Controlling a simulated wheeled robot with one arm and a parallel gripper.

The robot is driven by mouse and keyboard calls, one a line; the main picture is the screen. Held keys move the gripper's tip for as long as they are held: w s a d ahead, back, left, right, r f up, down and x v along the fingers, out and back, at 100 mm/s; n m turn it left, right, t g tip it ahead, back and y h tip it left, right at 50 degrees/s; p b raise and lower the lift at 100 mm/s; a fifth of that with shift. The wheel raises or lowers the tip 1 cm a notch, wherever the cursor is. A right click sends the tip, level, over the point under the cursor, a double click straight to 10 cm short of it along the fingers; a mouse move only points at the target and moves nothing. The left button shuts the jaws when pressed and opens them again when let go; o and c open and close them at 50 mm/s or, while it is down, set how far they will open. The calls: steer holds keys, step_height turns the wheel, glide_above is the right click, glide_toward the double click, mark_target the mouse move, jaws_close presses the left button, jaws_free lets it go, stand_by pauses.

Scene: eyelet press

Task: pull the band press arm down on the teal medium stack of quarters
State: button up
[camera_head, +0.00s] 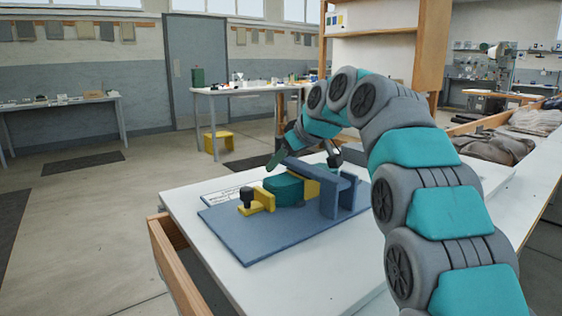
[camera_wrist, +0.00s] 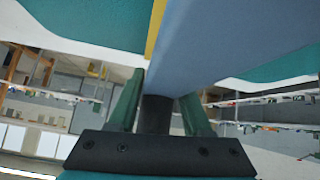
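The press arm is a blue bar (camera_head: 318,173) that runs from the upright blue post on the right out over the teal stack (camera_head: 284,189). The stack sits between yellow stops on the blue base plate. In the wrist view the blue bar (camera_wrist: 225,45) fills the upper middle, with a dark round handle (camera_wrist: 155,114) near it. My gripper (camera_wrist: 161,100) has one green finger on each side of this handle. The fingers are close to it, but I cannot tell whether both touch it. In the head view a green finger shows at the bar's left end, and the handle is hidden.
The blue base plate (camera_head: 250,235) lies on a white table (camera_head: 330,285). A black knob (camera_head: 246,194) stands by the left yellow stop (camera_head: 262,198). A printed sheet lies behind the plate. The table front is clear.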

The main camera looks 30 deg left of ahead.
mark_target(297, 162)
steer(key=o, duration=0.4)
steer(key=shift+c, duration=0.2)
steer(key=shift+r, duration=0.1)
steer(key=v, duration=0.7)
steer(key=shift+s+d+r+b, duration=0.2)
steer(key=shift+r+b, duration=0.05)
steer(key=shift+b, duration=0.05)
